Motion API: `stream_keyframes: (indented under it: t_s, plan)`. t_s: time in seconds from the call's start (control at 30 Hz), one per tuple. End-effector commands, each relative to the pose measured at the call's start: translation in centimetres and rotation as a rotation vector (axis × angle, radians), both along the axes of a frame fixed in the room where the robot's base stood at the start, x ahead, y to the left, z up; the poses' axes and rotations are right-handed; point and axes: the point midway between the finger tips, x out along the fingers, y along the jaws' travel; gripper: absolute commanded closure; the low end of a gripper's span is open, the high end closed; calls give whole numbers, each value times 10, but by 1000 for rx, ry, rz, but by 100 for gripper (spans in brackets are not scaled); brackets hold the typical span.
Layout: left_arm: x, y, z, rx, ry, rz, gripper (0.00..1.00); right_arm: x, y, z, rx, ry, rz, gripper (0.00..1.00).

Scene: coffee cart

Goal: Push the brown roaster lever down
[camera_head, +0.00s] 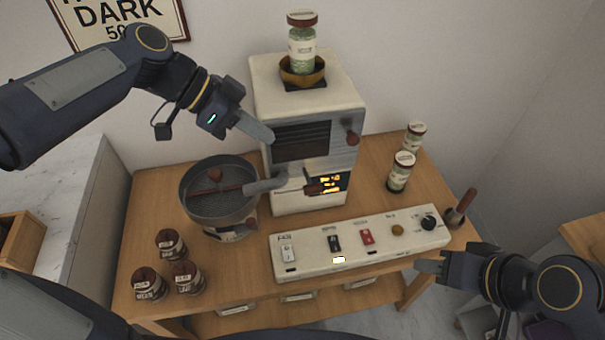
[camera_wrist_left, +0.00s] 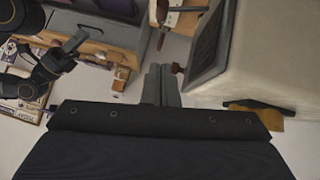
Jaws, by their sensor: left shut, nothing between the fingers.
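The cream roaster (camera_head: 262,95) stands at the back of the wooden cart. A brown knob-ended lever (camera_head: 352,138) sticks out at the right of its dark front panel. A second brown handle (camera_head: 314,188) sits lower on its front, by the glowing display; I cannot tell which is the roaster lever. My left gripper (camera_head: 268,140) is shut and empty, at the left of the dark panel, apart from both handles. In the left wrist view its fingers (camera_wrist_left: 161,84) point toward a brown knob (camera_wrist_left: 177,68) beside the roaster. My right gripper (camera_head: 428,266) is low at the right; its jaw opening is unclear.
A round cooling pan (camera_head: 187,205) stands left of the roaster. A switch panel (camera_head: 300,269) runs along the cart's front. A jar (camera_head: 302,45) tops the roaster.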

Motion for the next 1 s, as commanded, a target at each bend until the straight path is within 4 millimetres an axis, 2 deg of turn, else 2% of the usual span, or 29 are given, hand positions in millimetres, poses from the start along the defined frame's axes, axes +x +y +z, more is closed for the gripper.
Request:
stream_keyframes:
  t_s: [0.23,0.37,0.77,1.0]
  plan:
    - [0,-2,-2,1,2,1,100,0,0,1,0,0,0,64]
    - [0,-13,-12,1,5,1,100,0,0,2,0,0,0,64]
    - [3,-72,-69,2,8,-1,100,0,0,13,0,0,0,64]
    - [-2,-73,-101,2,5,4,100,0,0,16,0,0,0,64]
